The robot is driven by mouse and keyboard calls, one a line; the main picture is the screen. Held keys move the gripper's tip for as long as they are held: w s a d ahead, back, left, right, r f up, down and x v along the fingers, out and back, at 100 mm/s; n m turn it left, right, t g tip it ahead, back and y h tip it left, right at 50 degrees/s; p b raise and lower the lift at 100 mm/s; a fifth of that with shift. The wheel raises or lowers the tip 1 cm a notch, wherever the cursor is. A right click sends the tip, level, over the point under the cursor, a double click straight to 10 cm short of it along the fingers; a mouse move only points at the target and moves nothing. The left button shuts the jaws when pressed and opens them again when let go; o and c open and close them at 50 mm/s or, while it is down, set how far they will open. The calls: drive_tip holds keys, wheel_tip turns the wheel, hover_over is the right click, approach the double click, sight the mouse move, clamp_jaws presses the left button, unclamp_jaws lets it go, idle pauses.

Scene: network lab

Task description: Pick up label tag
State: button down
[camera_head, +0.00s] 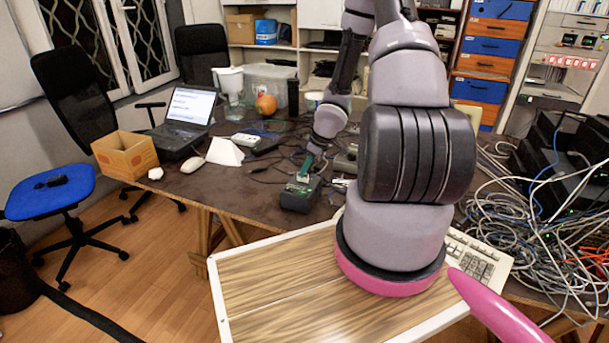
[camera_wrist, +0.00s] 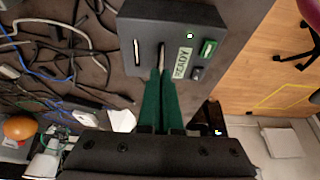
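A dark box (camera_wrist: 178,22) with a READY label (camera_wrist: 181,63), a green button and a small green light fills the top of the wrist view. The box (camera_head: 299,198) also stands near the table's front edge in the head view. A thin pale strip (camera_wrist: 161,56), seen edge-on at the box, may be the label tag; I cannot tell for sure. My gripper (camera_wrist: 161,72) has green fingers, close together, with their tips at this strip and over the box. Whether they are pressed on the strip is unclear. My gripper also shows small in the head view (camera_head: 304,174).
Loose cables (camera_wrist: 60,75) lie beside the box. A cardboard box (camera_head: 125,155), a laptop (camera_head: 187,120), a mouse (camera_head: 192,164) and an orange ball (camera_head: 266,105) share the dark table. Tangled cables (camera_head: 520,220) lie at right. Floor (camera_wrist: 262,75) opens beyond the table edge.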

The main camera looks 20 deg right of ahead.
wheel_tip(320, 180, up, 4)
drive_tip(key=shift+f, duration=0.1)
wheel_tip(320, 180, up, 9)
idle(1.3)
drive_tip(key=shift+f, duration=0.1)
